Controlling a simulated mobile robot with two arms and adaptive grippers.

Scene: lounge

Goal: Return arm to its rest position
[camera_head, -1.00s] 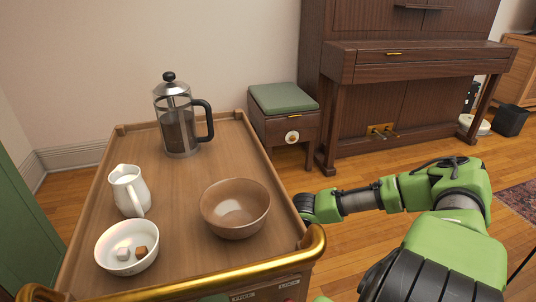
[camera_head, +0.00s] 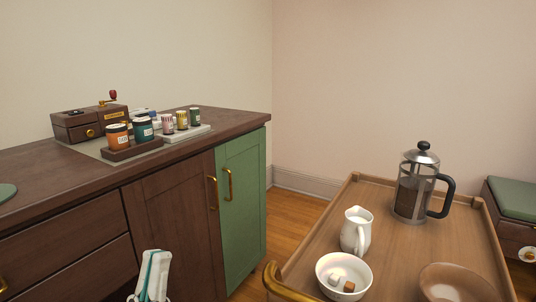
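My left gripper shows at most as a small dark piece (camera_head: 131,298) at the bottom edge, beside a white cloth-like thing with teal stripes (camera_head: 154,275). I cannot tell whether the gripper is open or shut, or whether it touches the cloth-like thing. My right gripper and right arm are out of view.
A wooden cart (camera_head: 390,268) at right carries a French press (camera_head: 411,190), a white jug (camera_head: 356,232), a white bowl (camera_head: 343,277) with cubes and a brown bowl (camera_head: 455,285). A dark counter (camera_head: 225,121) at left holds a grinder box (camera_head: 88,123) and several jars. Floor shows between them.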

